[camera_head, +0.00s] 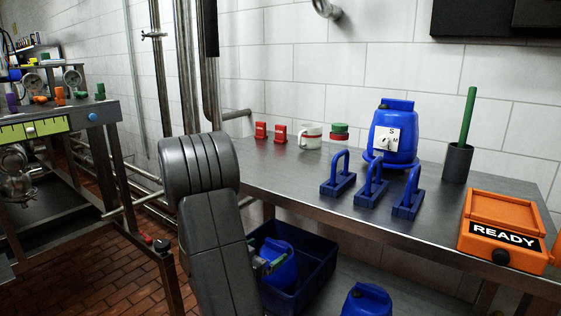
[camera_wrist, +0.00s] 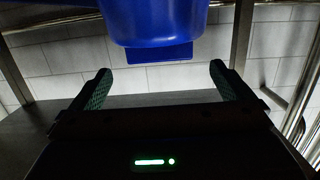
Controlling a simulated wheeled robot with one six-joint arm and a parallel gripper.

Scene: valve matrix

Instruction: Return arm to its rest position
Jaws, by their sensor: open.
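My dark arm (camera_head: 215,215) rises in front of the bench in the head view, bent at the elbow. My gripper shows in the wrist view (camera_wrist: 160,72) with its two green-padded fingers spread wide and nothing between them. A blue rounded body (camera_wrist: 157,22) with a flat block under it hangs into the top of the wrist view, beyond the fingertips and apart from them. In the head view the lower arm and most of the gripper are hidden, near a blue crate (camera_head: 315,275) below the bench.
The steel bench (camera_head: 290,175) holds blue padlock-shaped blocks (camera_head: 372,195), a blue canister (camera_head: 392,140), a mug (camera_head: 311,136), a grey cup (camera_head: 457,162) and an orange READY box (camera_head: 505,232). A valve rack (camera_head: 60,125) stands left. Vertical pipes (camera_head: 185,65) run behind my arm.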

